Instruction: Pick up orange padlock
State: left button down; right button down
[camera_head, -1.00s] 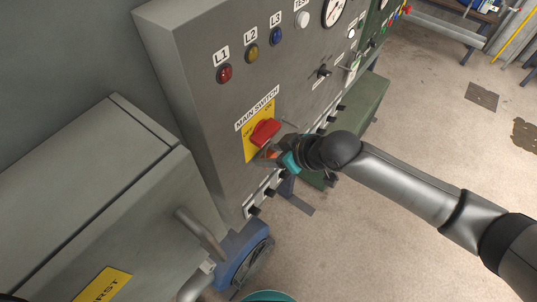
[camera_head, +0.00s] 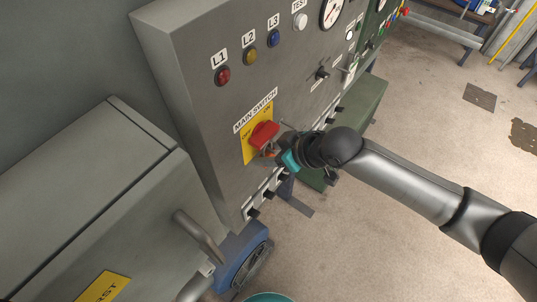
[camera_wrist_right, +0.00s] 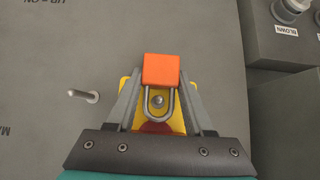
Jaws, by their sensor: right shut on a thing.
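The orange padlock (camera_wrist_right: 160,69) shows clearly in the right wrist view, its metal shackle pointing toward my palm. My right gripper (camera_wrist_right: 160,80) is shut on the padlock's orange body, one finger on each side. In the head view the right gripper (camera_head: 272,153) is at the front of the panel, just below the red main switch handle (camera_head: 264,134). The padlock is mostly hidden by the gripper there. Part of the yellow switch plate (camera_wrist_right: 180,120) shows behind the shackle in the wrist view. I cannot tell whether the shackle still passes through the switch. My left gripper is not in view.
The grey control panel (camera_head: 190,60) has lamps and a gauge above the switch. A metal peg (camera_wrist_right: 84,95) sticks out left of the gripper in the wrist view. A grey cabinet with a handle (camera_head: 200,235) stands at left. Open floor (camera_head: 400,240) lies right.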

jog(key=s+d+b, duration=0.1)
jog(key=s+d, duration=0.9)
jog(key=d, duration=0.4)
jog(key=shift+s+d+b, duration=0.25)
jog(key=shift+b, duration=0.15)
jog(key=shift+r+p, duration=0.45)
jog(key=shift+p, duration=0.3)
jog(key=shift+s+d, duration=0.1)
jog(key=shift+s+d+p, duration=0.4)
jog(key=shift+s+d, duration=0.2)
jog(key=shift+d, duration=0.25)
jog(key=shift+s+d+p, duration=0.35)
jog(key=shift+s+d, duration=0.25)
jog(key=shift+d, duration=0.25)
jog(key=shift+d, duration=0.1)
jog(key=shift+s+d+b, duration=0.65)
jog(key=shift+s+d, duration=0.3)
jog(key=shift+d, duration=0.25)
jog(key=shift+s+d+b, duration=0.6)
jog(key=shift+s+d, duration=0.3)
jog(key=shift+d, duration=0.25)
